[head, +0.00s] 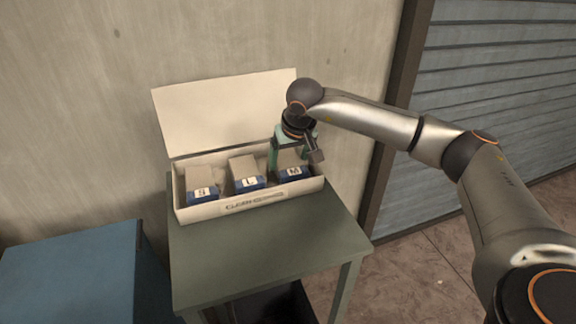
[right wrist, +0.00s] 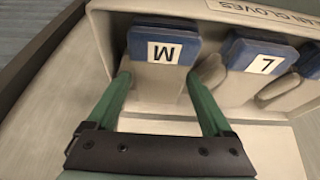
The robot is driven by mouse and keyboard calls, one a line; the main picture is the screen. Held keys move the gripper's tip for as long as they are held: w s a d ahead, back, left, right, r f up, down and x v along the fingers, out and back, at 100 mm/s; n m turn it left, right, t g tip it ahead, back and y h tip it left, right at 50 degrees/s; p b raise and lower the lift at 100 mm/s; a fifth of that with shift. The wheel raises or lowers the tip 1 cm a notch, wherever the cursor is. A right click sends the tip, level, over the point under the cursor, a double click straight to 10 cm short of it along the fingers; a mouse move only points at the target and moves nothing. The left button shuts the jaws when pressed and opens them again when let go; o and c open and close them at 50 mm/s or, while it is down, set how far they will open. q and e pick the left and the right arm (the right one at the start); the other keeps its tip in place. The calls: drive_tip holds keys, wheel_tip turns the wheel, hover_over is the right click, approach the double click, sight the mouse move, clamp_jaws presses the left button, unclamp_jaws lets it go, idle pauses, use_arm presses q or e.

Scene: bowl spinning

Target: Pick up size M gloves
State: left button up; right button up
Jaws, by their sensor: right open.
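The size M gloves (head: 294,173) are a beige bundle with a blue end band and a white M label. They lie in the right compartment of the open white box (head: 250,203). My right gripper (head: 290,162) is above that compartment, pointing down. In the right wrist view, its green fingers (right wrist: 158,80) are open, one on each side of the M bundle (right wrist: 163,48). I cannot tell whether they touch it. The gripper hides part of the bundle in the head view. My left gripper is not in view.
S gloves (head: 202,192) and L gloves (head: 249,181) lie left of the M bundle. The box lid (head: 225,108) stands up behind. The box sits on a green table (head: 270,250) by a wall. A blue surface (head: 70,280) is at lower left.

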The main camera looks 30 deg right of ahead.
drive_tip(key=shift+x, duration=0.9)
drive_tip(key=shift+c, duration=0.2)
drive_tip(key=shift+r, duration=0.1)
drive_tip(key=c, duration=1.1)
drive_tip(key=shift+w+r, duration=0.1)
